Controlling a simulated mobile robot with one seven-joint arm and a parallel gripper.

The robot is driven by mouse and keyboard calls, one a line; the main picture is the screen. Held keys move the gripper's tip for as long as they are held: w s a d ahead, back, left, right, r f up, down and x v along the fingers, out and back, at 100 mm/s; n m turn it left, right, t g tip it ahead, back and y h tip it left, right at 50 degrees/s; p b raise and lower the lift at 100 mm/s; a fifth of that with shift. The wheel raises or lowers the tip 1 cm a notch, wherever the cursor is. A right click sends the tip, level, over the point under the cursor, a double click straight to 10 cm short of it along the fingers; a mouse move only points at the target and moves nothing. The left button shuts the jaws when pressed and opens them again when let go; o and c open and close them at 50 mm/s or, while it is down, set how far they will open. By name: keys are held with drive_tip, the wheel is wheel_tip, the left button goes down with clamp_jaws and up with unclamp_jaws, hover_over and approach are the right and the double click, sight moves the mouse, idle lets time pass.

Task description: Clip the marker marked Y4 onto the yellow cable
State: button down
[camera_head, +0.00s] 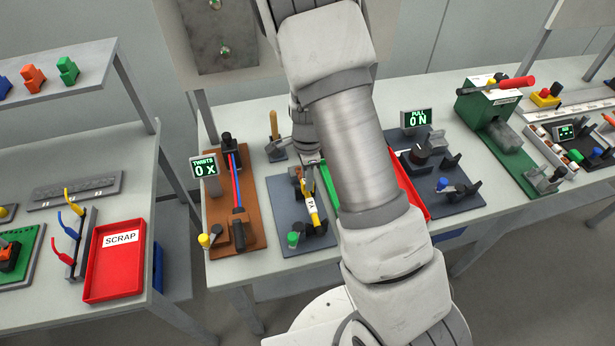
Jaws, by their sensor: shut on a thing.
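The yellow cable (306,188) lies on a dark grey board right of centre-left on the table, running toward the front. A pale marker lettered Y4 (312,207) shows at the cable's line, in front of my gripper. My gripper (309,172) is low over this board at the cable's far part, partly hidden by my own arm. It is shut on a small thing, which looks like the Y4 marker. The fingertips are small and partly covered, so the exact contact between marker and cable cannot be told.
A brown board (230,205) with red and blue wires and a TWISTS display (204,167) is to the left. A red tray (411,191) and a PULL display (416,119) are to the right.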

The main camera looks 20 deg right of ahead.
drive_tip(key=shift+f+b, duration=1)
drive_tip(key=shift+f, duration=0.35)
drive_tip(key=c, duration=0.6)
unclamp_jaws()
drive_tip(key=shift+c, duration=0.2)
drive_tip(key=shift+r, duration=0.1)
wheel_tip(320, 180, up, 17)
drive_tip(key=shift+r+p, duration=0.2)
drive_tip(key=shift+p, duration=0.15)
